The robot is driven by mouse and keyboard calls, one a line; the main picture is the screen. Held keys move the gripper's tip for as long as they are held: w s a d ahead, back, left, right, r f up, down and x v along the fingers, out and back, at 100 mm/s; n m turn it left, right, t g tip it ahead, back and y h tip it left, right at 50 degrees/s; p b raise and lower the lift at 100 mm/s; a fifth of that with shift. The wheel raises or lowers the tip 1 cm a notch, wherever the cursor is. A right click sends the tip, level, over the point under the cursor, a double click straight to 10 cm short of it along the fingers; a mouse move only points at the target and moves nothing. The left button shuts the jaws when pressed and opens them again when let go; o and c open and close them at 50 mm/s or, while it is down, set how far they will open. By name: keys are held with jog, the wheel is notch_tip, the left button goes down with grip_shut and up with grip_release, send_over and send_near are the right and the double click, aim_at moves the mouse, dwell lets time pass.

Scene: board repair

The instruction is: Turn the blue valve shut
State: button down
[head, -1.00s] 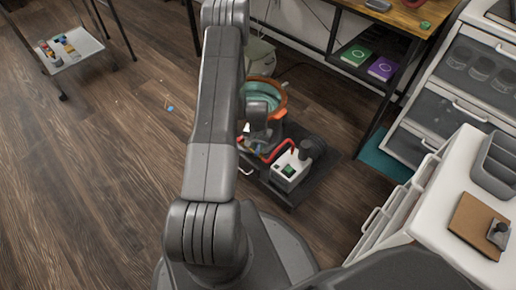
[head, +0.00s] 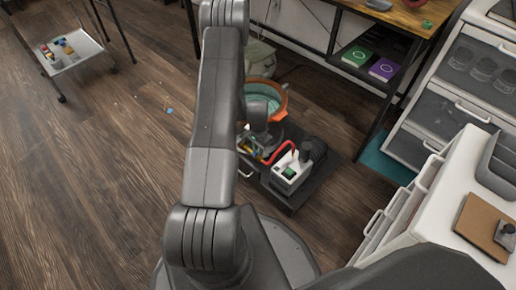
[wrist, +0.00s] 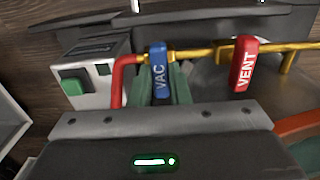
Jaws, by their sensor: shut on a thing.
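The blue valve handle (wrist: 159,72), lettered VAC, is on a brass pipe (wrist: 205,53) in the wrist view. It points across the pipe, toward my gripper. My gripper (wrist: 162,84) has green-grey fingers on both sides of the blue handle and is shut on it. A red handle (wrist: 243,64) lettered VENT is on the same pipe to the right, tilted slightly, apart from my fingers. In the head view my arm hides most of the valve area, and I cannot make out the blue handle there.
A white box (wrist: 88,80) with a green switch and a red hose (wrist: 120,75) are left of the valve. Open wooden floor (head: 110,170) is at left.

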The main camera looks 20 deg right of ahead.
jog(key=c, duration=1.4)
grip_release()
jog(key=shift+o, duration=0.2)
notch_tip(320, 180, up, 14)
jog(key=p, duration=0.4)
jog(key=shift+f, duration=0.15)
notch_tip(320, 180, down, 14)
jog(key=b, duration=0.4)
jog(key=shift+r, duration=0.25)
